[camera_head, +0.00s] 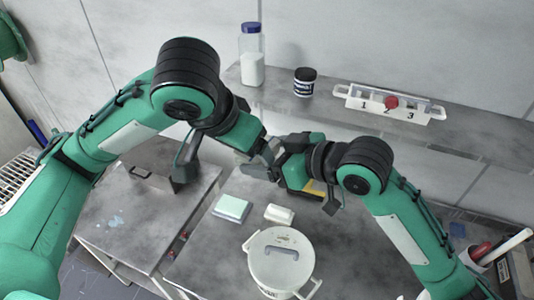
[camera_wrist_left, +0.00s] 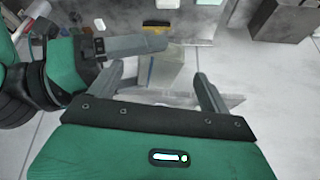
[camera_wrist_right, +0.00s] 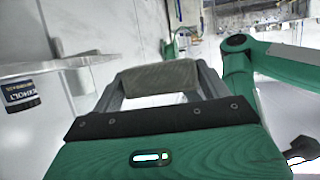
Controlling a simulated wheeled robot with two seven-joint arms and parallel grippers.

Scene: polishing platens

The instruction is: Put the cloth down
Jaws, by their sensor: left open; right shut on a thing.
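A grey-brown cloth (camera_wrist_right: 160,78) is stretched between the fingers of my right gripper (camera_wrist_right: 158,88) in the right wrist view. In the head view my right gripper (camera_head: 270,162) is raised above the table, pointing left, and the cloth is hard to make out there. My left gripper (camera_head: 262,152) is close beside it, and the two overlap in the picture. I cannot tell whether the grippers touch.
On the table are a pale green-and-blue pad (camera_head: 232,207), a white block (camera_head: 279,214), a white lidded pot (camera_head: 282,262) and something yellow (camera_head: 315,187). A dark handled box (camera_head: 152,165) is at left. The shelf holds a blue-capped bottle (camera_head: 251,60), a black jar (camera_head: 304,82) and a numbered tray (camera_head: 365,104).

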